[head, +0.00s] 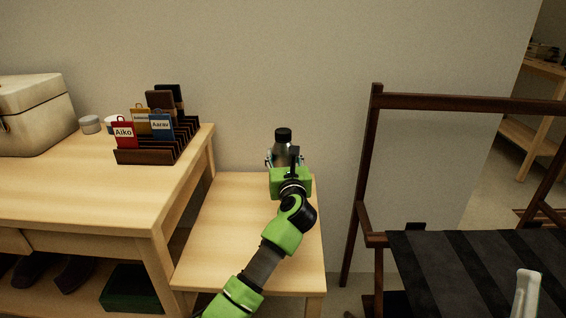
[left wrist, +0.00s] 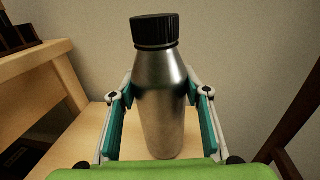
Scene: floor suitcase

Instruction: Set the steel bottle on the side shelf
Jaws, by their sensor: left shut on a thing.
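The steel bottle (head: 281,155) has a black cap and stands upright in my left gripper (head: 285,162), over the back part of the side shelf (head: 215,235). In the left wrist view the bottle (left wrist: 160,95) sits between the two teal-padded fingers (left wrist: 160,115), which are closed around its body. Its base is low near the light wood surface; I cannot tell whether it touches. The side shelf is a low light wood surface beside the taller table.
The taller wooden table (head: 80,190) at left holds a dark rack (head: 145,156) with colored tags and a cream case (head: 35,115). A dark wooden frame (head: 365,190) with a black striped seat (head: 480,270) stands at right. The shelf's front and left parts are bare.

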